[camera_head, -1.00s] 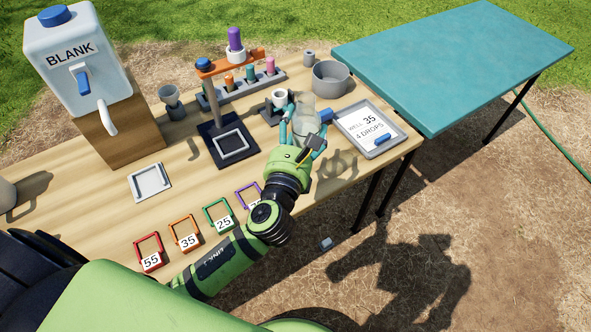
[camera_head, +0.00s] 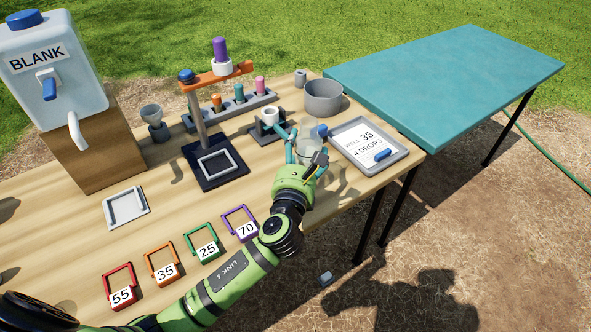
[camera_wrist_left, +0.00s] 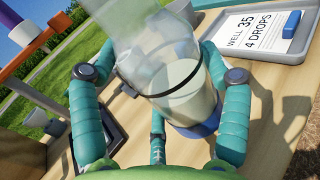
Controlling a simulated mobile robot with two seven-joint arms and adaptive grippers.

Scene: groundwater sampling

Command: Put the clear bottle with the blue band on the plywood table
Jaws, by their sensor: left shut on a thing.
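My left gripper (camera_head: 305,152) is shut on the clear bottle (camera_head: 308,146) at the right part of the plywood table (camera_head: 75,225). In the left wrist view the bottle (camera_wrist_left: 184,80) sits between the teal fingers, tilted in the picture, with pale cloudy liquid and a dark ring around it. Blue shows at its lower end. The fingers hide part of it in the head view. I cannot tell whether its base touches the wood. My right gripper is not in view.
A tray with a "WELL 35 4 DROPS" card (camera_head: 366,140) lies just right of the bottle. A small stand with a white cup (camera_head: 269,116) and a grey bowl (camera_head: 323,97) are behind. Coloured numbered frames (camera_head: 207,247) line the front edge. A teal table (camera_head: 450,80) stands beyond.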

